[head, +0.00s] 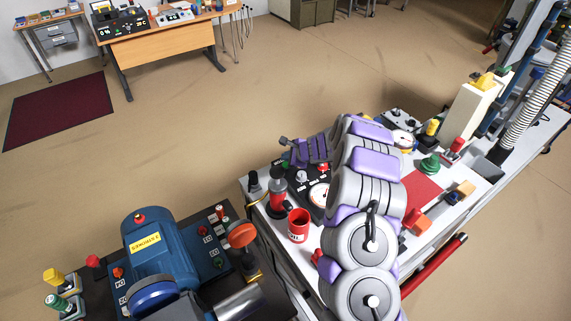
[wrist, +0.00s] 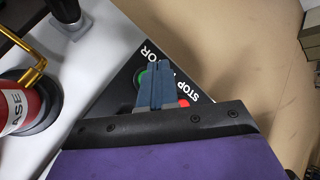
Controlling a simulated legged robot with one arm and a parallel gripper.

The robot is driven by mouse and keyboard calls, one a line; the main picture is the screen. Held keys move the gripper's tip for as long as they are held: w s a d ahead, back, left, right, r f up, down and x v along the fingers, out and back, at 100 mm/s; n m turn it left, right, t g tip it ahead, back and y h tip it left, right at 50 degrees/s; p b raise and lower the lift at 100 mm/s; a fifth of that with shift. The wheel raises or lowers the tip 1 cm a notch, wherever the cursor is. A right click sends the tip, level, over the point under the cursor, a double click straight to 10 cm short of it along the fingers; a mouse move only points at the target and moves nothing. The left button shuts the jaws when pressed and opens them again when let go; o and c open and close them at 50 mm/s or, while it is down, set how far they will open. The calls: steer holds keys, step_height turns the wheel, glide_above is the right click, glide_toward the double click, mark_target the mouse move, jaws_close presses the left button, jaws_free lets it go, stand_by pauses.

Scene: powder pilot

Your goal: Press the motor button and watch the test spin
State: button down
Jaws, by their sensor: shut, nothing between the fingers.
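A black panel (wrist: 122,78) with white lettering reading "STOP" and an end of a word "...TOR" shows in the wrist view. A green button (wrist: 141,77) and a red button (wrist: 184,103) sit on it, both partly covered by my fingers. My gripper (wrist: 158,64) is shut and empty, its blue-grey fingertips side by side over the panel beside the green button. I cannot tell whether they touch it. In the head view my gripper (head: 285,142) reaches over the far left edge of the white bench. A blue motor-like machine (head: 160,243) stands at lower left.
The white bench (head: 262,187) is crowded. A red cylinder (wrist: 22,105) with a brass tube is left of my gripper in the wrist view. A red can (head: 298,226) stands beside my arm. Open brown floor (head: 190,140) lies beyond, with a wooden desk (head: 160,47) at the back.

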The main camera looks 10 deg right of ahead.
stand_by(0.3)
steer(key=shift+f+b, duration=0.4)
